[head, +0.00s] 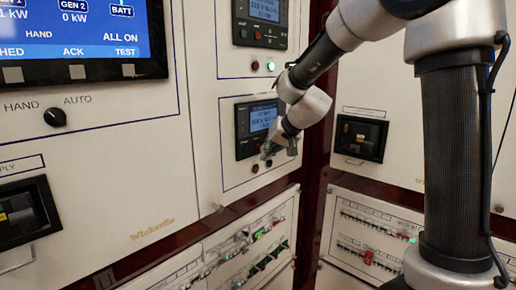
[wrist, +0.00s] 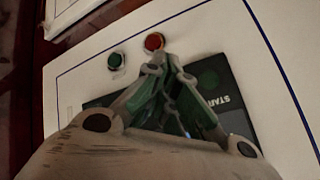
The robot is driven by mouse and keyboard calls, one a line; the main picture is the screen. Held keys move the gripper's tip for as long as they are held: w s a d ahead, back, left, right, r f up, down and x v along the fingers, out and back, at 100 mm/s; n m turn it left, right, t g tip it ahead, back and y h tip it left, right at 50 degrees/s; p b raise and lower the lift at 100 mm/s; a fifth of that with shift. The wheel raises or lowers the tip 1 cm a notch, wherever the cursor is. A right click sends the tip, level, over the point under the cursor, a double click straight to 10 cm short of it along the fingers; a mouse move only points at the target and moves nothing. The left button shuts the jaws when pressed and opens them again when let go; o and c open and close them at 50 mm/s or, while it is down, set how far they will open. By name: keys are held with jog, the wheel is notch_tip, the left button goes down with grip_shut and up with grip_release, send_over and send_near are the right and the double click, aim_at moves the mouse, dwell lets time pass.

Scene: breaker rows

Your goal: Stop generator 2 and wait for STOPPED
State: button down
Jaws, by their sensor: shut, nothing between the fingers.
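My gripper (head: 268,151) is shut and empty at the lower edge of the lower generator controller (head: 242,145), whose blue screen (head: 263,118) is too small to read. In the wrist view, my gripper (wrist: 160,62) hides part of the dark controller (wrist: 238,118). A dark green button (wrist: 208,78) beside the word START shows right of the fingers. A red round button or lamp (wrist: 154,41) lies just past the fingertips, and a dark green one (wrist: 116,60) is beside it. I cannot tell whether the fingertips touch anything. No STOPPED text is readable.
A similar controller (head: 262,12) is above, with a red lamp (head: 254,65) and a lit green one (head: 270,65). A large screen (head: 75,35) and a HAND/AUTO knob (head: 55,117) are at left. Breaker rows (head: 250,240) lie below. A dark breaker (head: 360,137) is right.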

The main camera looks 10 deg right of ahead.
dwell(0.4)
jog(key=shift+w+a, duration=0.25)
jog(key=shift+w, duration=0.05)
jog(key=shift+w+a, duration=0.25)
jog(key=shift+w, duration=0.1)
dwell(0.7)
jog(key=shift+s+d, duration=0.5)
jog(key=shift+s, duration=0.2)
jog(key=shift+s+d, duration=0.75)
jog(key=shift+s, duration=0.25)
jog(key=shift+s+d, duration=0.75)
jog(key=shift+s, duration=0.25)
